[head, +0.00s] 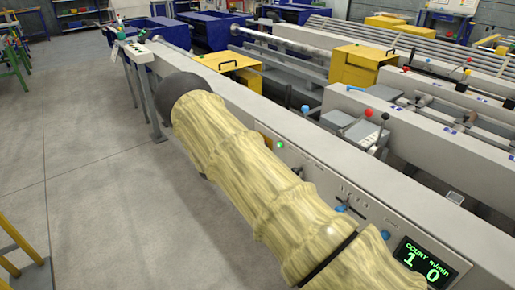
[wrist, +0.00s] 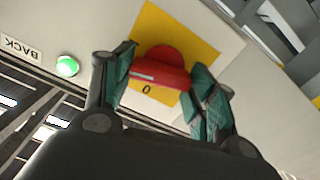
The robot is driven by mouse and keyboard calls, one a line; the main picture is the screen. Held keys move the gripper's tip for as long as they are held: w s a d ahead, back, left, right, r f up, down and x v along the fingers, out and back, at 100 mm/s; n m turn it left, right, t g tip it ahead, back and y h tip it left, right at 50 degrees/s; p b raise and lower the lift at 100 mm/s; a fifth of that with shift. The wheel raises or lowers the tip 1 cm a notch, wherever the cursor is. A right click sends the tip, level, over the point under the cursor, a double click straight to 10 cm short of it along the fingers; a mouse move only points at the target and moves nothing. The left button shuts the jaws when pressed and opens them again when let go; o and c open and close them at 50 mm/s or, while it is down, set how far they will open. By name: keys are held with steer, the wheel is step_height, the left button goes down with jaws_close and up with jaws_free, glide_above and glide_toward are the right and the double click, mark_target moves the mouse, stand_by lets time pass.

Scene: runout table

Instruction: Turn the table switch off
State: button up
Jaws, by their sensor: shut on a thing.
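The table switch is a red rotary knob (wrist: 165,62) on a yellow plate (wrist: 150,22). In the wrist view a pale line runs along its grip bar, and a black "0" is printed on the plate below it. My gripper (wrist: 165,70) has its green-padded fingers on both sides of the knob and is shut on it. In the head view a piece of the yellow plate (head: 264,138) shows beside my sleeved arm. The knob and my gripper are hidden there.
A lit green lamp (wrist: 67,66) and a "BACK" label (wrist: 20,47) are near the switch. A blue-tipped lever (head: 341,208) sits on the panel. Open floor (head: 90,190) lies to the left.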

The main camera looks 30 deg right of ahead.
steer(key=shift+w+n+p, duration=0.15)
steer(key=shift+n+p, duration=0.65)
steer(key=shift+n, duration=2.9)
steer(key=shift+w+n+p, duration=0.15)
steer(key=shift+n+p, duration=0.65)
steer(key=shift+n, duration=2.9)
steer(key=o, duration=1)
steer(key=shift+a+f, duration=0.1)
steer(key=a, duration=0.8)
steer(key=s+a, duration=0.1)
steer(key=a, duration=0.3)
